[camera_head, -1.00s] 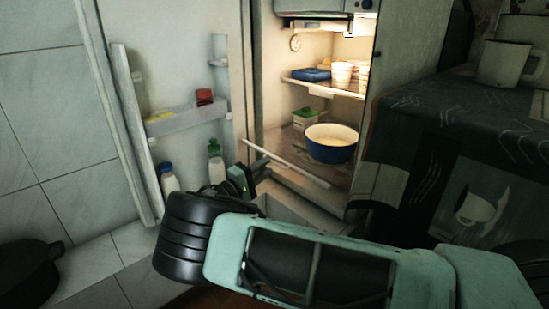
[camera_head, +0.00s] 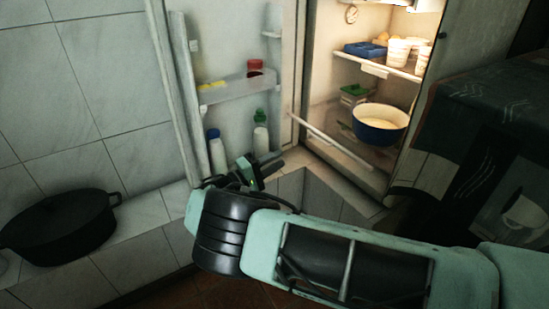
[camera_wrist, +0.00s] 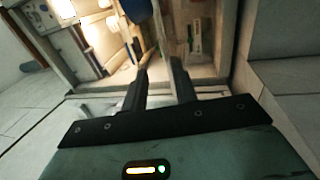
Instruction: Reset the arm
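My gripper (camera_head: 262,165) is in front of the open fridge in the head view, below the door shelves. In the wrist view its two dark fingers (camera_wrist: 160,75) stand apart with nothing visible between them. My arm stretches across the lower part of the head view. A blue enamel pot (camera_head: 380,124) with a pale inside stands on the lower level of the fridge (camera_head: 312,100), apart from my gripper. A blue part at the top of the wrist view may be this pot; I cannot tell.
The fridge door stands open, with bottles (camera_head: 260,132) on its lower shelf. A black pot (camera_head: 62,226) sits on the tiled ledge at left. A cloth-covered table (camera_head: 480,125) is at right. White cups (camera_head: 398,52) and a blue box (camera_head: 364,49) stand on the fridge shelf.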

